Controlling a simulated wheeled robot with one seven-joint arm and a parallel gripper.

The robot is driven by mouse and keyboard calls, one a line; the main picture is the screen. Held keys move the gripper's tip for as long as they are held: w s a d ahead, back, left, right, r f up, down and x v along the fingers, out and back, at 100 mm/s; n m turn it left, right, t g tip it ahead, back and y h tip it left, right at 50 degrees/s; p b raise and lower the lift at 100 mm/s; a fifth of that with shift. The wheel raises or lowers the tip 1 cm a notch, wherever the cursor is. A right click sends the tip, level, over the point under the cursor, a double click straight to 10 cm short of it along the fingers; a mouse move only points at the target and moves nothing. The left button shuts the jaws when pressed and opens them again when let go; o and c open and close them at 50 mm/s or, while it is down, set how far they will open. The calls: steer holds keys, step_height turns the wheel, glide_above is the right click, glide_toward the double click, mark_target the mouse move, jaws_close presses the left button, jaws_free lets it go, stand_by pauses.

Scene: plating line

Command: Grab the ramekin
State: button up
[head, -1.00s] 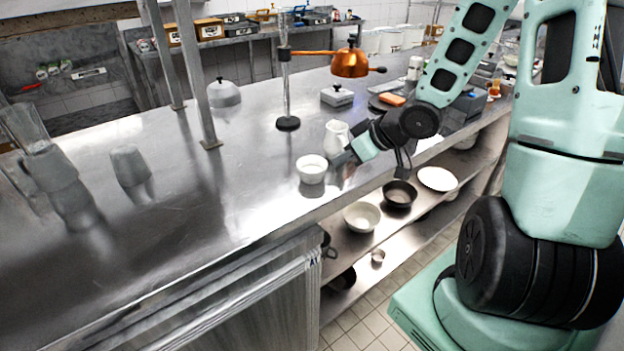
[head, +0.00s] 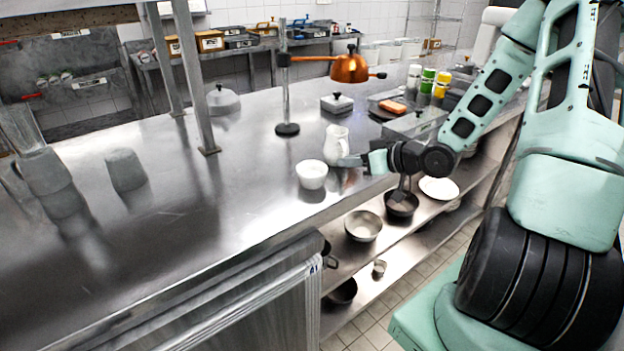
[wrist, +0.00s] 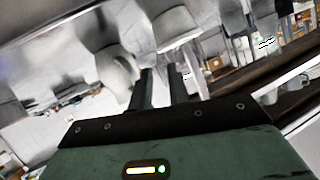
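The ramekin (head: 312,174) is a small white bowl standing upright near the counter's front edge in the head view. A white pitcher (head: 336,145) stands just behind it to the right. My gripper (head: 350,161) points left, level and low over the counter, to the right of the ramekin and close to the pitcher. In the wrist view the two dark fingers (wrist: 163,88) stand apart with an empty gap. There the ramekin (wrist: 172,24) appears beyond the fingertips and the pitcher (wrist: 117,76) beside the left finger. I cannot tell whether a finger touches the pitcher.
A metal post with a copper lamp (head: 350,68) rises from the counter (head: 250,190) behind. A grey lidded box (head: 337,103) sits farther back. Bowls, including a metal one (head: 363,226), stand on the shelf below. The counter left of the ramekin is clear.

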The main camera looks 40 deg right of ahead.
mark_target(317, 163)
steer(key=x, duration=0.8)
steer(key=shift+w+a, duration=0.1)
steer(key=shift+w, duration=0.05)
jaws_close()
